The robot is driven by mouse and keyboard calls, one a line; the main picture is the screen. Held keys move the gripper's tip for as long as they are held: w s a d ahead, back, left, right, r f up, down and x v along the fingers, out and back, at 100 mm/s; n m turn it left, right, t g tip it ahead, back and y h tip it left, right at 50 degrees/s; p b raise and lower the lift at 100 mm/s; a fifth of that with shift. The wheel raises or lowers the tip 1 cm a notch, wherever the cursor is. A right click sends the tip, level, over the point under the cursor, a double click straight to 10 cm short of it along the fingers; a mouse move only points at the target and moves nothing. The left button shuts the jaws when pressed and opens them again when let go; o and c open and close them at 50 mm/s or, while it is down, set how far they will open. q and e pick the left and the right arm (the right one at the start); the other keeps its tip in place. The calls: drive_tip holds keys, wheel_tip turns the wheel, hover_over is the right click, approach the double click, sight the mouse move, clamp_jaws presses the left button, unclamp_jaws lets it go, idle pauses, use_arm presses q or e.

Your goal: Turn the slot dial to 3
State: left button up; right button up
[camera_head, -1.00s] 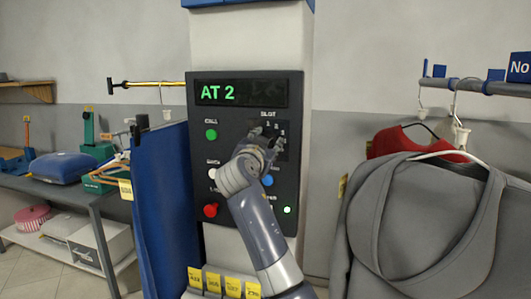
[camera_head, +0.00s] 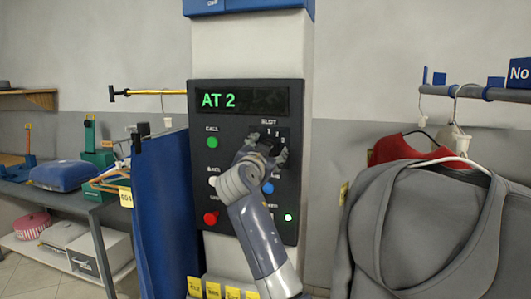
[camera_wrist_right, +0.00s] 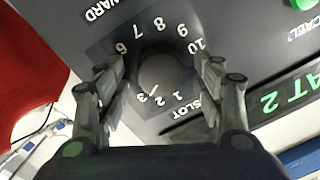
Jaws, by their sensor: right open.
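The slot dial (camera_wrist_right: 160,75) is a round grey knob on the dark control panel (camera_head: 204,125), ringed by white numbers. In the right wrist view a short white mark at its edge points toward the 2 and 3 side; I cannot tell exactly which number. The display (camera_head: 240,100) reads "AT 2" in green. My right gripper (camera_head: 268,145) is at the dial and hides most of it in the head view. In the right wrist view its open fingers (camera_wrist_right: 161,68) stand on either side of the dial; contact is unclear. My left gripper is not in view.
Green (camera_head: 212,142), red (camera_head: 210,218) and blue (camera_head: 268,187) buttons are on the panel near my right arm. A blue hanging cloth (camera_head: 165,210) is close on the left. A grey garment (camera_head: 410,230) hangs on the right. Yellow tags (camera_head: 213,290) are below the panel.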

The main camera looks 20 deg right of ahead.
drive_tip(key=v, duration=1.2)
drive_tip(key=shift+f, duration=0.1)
